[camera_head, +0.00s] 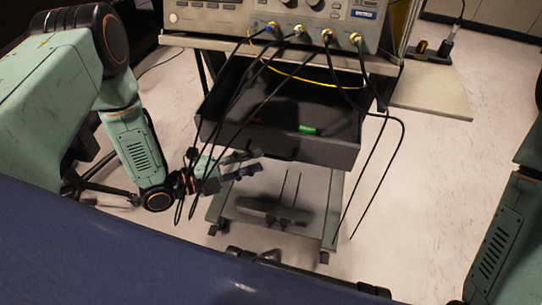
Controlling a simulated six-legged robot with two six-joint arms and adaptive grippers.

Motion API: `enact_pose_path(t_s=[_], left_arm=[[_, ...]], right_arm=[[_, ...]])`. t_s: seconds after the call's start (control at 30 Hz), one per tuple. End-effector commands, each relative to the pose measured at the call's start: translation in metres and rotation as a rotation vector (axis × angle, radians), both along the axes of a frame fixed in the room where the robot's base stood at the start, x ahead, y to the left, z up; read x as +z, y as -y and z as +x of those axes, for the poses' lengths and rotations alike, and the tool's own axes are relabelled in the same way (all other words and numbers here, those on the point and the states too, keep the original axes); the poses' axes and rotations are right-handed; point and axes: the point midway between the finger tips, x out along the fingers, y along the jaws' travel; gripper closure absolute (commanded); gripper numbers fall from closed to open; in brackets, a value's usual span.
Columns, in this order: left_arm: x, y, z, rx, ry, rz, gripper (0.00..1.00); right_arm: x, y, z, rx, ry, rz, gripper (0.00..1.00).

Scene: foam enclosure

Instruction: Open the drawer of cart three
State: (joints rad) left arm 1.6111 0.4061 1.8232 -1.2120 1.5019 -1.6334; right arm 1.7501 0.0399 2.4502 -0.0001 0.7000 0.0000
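The cart (395,69) stands ahead of me with an instrument on its top. Its dark drawer (285,143) is pulled out toward me, with the open interior showing and a small green item (307,130) inside. My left gripper (254,162) is just below the left part of the drawer front, its two dark fingers apart and nothing seen between them. I cannot tell whether a finger touches the drawer. Part of my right arm (495,245) shows at the right edge; its gripper is out of view.
The grey instrument (300,18) has several cables hanging from its front across the drawer, some near my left gripper. The cart's lower frame (270,208) stands on the pale floor. A side shelf (430,88) juts out right. Free floor (440,160) lies to the right.

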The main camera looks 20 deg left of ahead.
Motion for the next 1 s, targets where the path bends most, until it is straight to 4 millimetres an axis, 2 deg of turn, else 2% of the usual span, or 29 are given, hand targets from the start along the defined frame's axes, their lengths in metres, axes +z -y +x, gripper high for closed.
enact_pose_path(t_s=[0.1, 0.3, 0.73, 1.0], left_arm=[[-0.006, 0.016, 0.014, -0.005, 0.001, 0.001, 0.68], [-0.008, 0.033, 0.032, -0.003, 0.001, 0.0, 0.68], [-0.007, 0.04, 0.039, 0.001, -0.002, 0.0, 0.68], [-0.008, 0.039, 0.039, 0.001, -0.003, -0.001, 0.91]], right_arm=[[-0.011, 0.0, 0.0, 0.0, 0.0, 0.0, 0.6], [-0.02, 0.0, 0.0, 0.0, 0.0, 0.0, 0.6], [-0.022, 0.0, 0.0, 0.0, 0.0, 0.0, 0.6], [-0.022, 0.0, 0.0, 0.0, 0.0, 0.0, 0.6]])
